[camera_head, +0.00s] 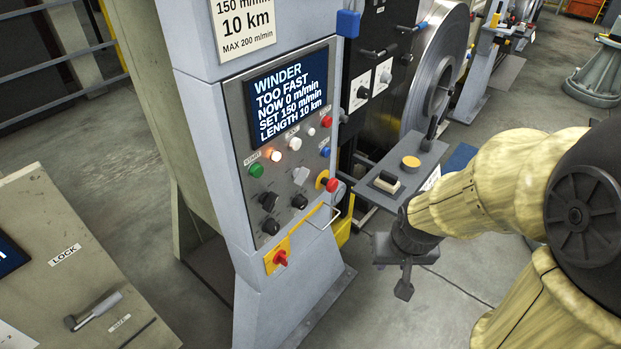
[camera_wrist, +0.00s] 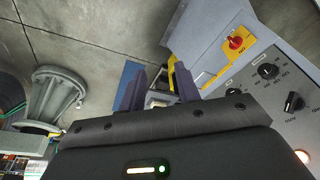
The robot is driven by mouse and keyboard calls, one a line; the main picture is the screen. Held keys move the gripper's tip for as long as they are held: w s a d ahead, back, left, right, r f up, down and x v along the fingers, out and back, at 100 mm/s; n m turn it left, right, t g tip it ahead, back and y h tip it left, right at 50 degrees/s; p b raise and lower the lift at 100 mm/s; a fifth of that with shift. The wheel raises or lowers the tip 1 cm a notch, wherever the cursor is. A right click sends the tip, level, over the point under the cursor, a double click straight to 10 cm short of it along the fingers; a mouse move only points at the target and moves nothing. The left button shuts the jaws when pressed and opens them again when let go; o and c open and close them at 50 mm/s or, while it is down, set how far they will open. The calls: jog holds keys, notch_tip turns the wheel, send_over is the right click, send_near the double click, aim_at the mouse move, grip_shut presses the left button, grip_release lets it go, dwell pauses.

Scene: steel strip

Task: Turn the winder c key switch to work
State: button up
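The winder panel (camera_head: 238,175) is a grey cabinet face with a lit screen reading WINDER, TOO FAST, NOW 0 m/min. The panel's black knobs (camera_wrist: 293,101) show at the right there.
A red knob on a yellow plate (camera_head: 280,258) and a red stop button (camera_head: 331,184) sit on the cabinet. A wire handle (camera_head: 323,217) sticks out. A grey shelf (camera_head: 385,160) stands behind my gripper, with a steel coil (camera_head: 437,75) beyond. A LOCK panel (camera_head: 75,270) is at left.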

aim_at(301, 176)
jog(key=w+d+f+t+y+b, duration=0.1)
jog(key=w+f+t+b, duration=0.2)
jog(key=w, duration=0.4)
jog(key=w+d+t+b, duration=0.2)
jog(key=w+t+b, duration=0.15)
jog(key=w, duration=0.45)
jog(key=w+a+n+t+y+b, duration=0.1)
jog(key=a+y+b, duration=0.5)
jog(key=y, duration=0.7)
jog(key=shift+a+r+t, duration=0.2)
jog(key=shift+a+t, duration=0.15)
jog(key=shift+a, duration=0.15)
jog(key=x, duration=1.7)
jog(key=shift+a, duration=0.15)
jog(key=shift+w+r, duration=0.1)
